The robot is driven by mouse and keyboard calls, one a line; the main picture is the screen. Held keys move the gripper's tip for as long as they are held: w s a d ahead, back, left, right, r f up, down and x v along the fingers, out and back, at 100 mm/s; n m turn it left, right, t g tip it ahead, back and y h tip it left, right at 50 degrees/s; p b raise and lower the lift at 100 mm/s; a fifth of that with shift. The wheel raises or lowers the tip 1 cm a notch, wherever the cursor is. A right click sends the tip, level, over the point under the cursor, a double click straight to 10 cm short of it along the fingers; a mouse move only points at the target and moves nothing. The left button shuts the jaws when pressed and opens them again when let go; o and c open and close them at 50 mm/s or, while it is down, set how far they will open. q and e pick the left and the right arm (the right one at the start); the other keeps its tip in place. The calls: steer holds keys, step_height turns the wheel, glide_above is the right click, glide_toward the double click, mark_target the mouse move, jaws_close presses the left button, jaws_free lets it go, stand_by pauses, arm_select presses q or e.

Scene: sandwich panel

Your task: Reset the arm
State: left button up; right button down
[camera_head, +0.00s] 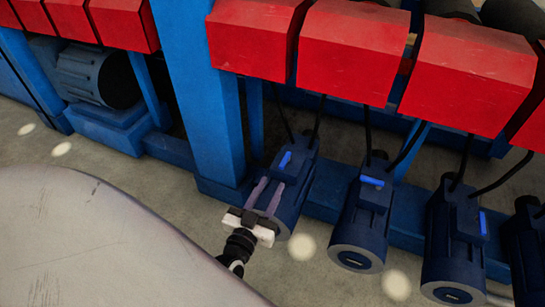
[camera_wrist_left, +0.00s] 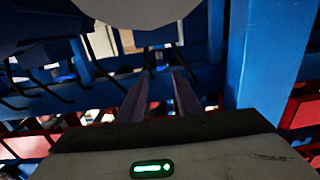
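My left gripper (camera_head: 270,183) is in the middle of the head view, with its white body low and its two fingers pointing up towards the machine. The fingers are apart with nothing between them. It shows in front of a dark blue motor (camera_head: 291,205) with a light blue tab; I cannot tell whether they touch. In the left wrist view the two fingers (camera_wrist_left: 160,85) are spread, with a gap and background between them. A green light shows on the gripper body. My right gripper is in neither view.
Several blue motors (camera_head: 364,215) with black cables stand in a row to the right, under red boxes (camera_head: 365,45). A thick blue post (camera_head: 205,95) rises left of the gripper; a blue post (camera_wrist_left: 265,50) also shows in the wrist view. Bare grey floor (camera_head: 130,180) lies at left.

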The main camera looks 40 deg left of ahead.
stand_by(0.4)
